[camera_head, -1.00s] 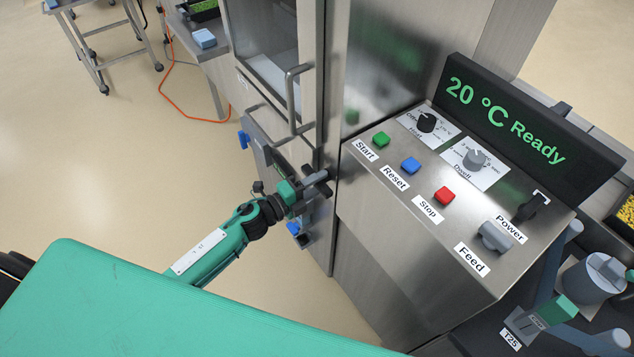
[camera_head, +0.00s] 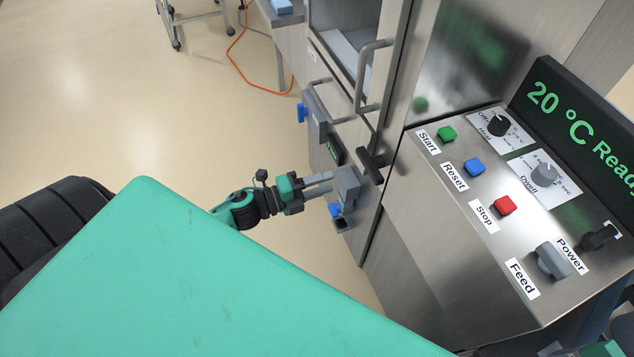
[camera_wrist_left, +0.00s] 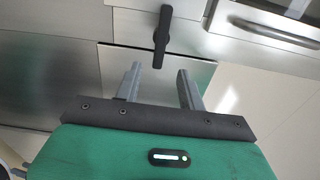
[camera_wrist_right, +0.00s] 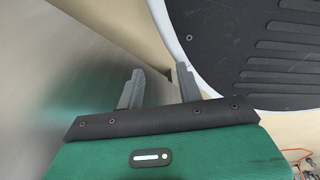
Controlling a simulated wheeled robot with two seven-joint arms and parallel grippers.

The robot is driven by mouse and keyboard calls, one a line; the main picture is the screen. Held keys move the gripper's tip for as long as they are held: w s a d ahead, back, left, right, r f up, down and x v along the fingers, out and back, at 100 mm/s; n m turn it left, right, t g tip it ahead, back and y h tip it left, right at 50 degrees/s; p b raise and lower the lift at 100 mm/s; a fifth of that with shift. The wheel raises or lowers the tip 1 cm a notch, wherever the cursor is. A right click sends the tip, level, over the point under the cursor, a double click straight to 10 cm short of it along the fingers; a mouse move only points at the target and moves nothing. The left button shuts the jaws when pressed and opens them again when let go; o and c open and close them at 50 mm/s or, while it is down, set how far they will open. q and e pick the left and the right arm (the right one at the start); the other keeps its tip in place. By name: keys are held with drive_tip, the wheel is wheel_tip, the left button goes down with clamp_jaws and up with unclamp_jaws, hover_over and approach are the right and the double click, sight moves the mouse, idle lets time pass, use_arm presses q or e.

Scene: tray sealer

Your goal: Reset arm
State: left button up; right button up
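My left gripper (camera_head: 325,182) is in front of the steel machine, to the left of a black T-shaped handle (camera_head: 372,166) on its front. The left wrist view shows its two fingers (camera_wrist_left: 158,82) apart with nothing between them. The black handle (camera_wrist_left: 161,36) is beyond the fingertips, apart from them. My right gripper (camera_wrist_right: 158,86) has its fingers apart and empty in the right wrist view, beside a blurred metal surface. I cannot make it out for sure in the head view.
The sloped control panel has a green Start button (camera_head: 447,134), a blue Reset button (camera_head: 474,167), a red Stop button (camera_head: 504,205) and a Feed knob (camera_head: 552,262). The display (camera_head: 580,125) reads 20 °C Ready. An orange cable (camera_head: 236,70) lies on open floor at the back left.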

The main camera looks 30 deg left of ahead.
use_arm(q)
drive_tip(key=shift+s+a, duration=0.35)
drive_tip(key=shift+s, duration=0.15)
use_arm(e)
drive_tip(key=shift+s+a, duration=0.1)
drive_tip(key=shift+a, duration=0.2)
drive_tip(key=shift+w, duration=0.45)
